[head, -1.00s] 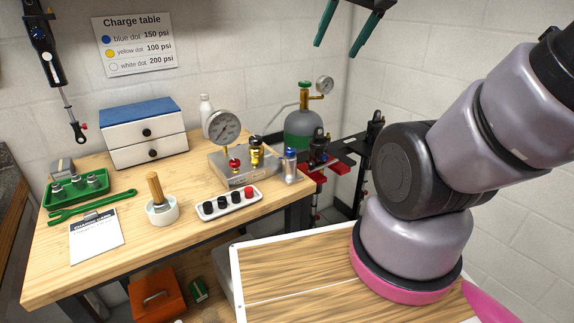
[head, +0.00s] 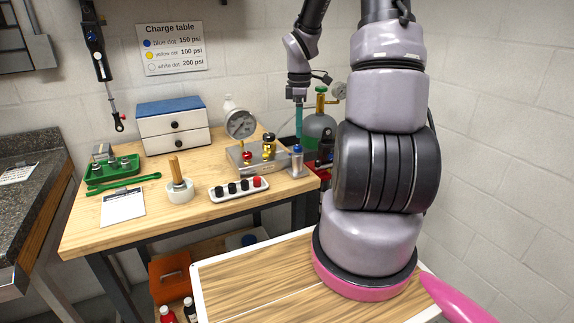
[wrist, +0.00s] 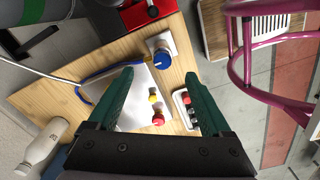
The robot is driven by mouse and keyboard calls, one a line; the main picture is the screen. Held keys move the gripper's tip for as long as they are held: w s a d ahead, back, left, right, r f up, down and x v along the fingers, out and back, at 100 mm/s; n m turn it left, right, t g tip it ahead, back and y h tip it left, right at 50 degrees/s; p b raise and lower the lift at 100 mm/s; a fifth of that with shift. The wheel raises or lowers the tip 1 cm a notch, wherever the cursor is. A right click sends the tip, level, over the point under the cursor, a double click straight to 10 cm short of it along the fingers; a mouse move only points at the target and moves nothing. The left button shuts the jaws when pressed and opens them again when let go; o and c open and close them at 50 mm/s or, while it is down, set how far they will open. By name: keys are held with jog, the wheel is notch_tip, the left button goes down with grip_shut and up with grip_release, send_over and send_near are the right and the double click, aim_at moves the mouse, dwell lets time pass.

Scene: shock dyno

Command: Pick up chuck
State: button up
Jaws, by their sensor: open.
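A short metal piece with a blue cap (head: 297,160), probably the chuck, stands upright at the bench's right end beside the gauge block. Its blue top (wrist: 162,57) also shows in the wrist view, on a pale square base, with a blue and yellow hose close by. My gripper (wrist: 160,73) is open and empty, its green fingers spread on either side of the blue top, as seen from above.
The gauge block (head: 235,158) with red and brass fittings stands left of the blue cap. A white tray of black and red caps (head: 239,188) lies in front. A green tank (head: 319,130) stands behind, partly hidden by my arm.

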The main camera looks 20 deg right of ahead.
aim_at(298, 156)
jog(key=shift+f, duration=0.5)
notch_tip(298, 156, down, 5)
jog(key=shift+a+f, duration=0.1)
jog(key=shift+a, duration=0.05)
notch_tip(298, 156, down, 5)
jog(key=shift+s+f, duration=0.1)
jog(key=shift+s, duration=0.05)
grip_shut()
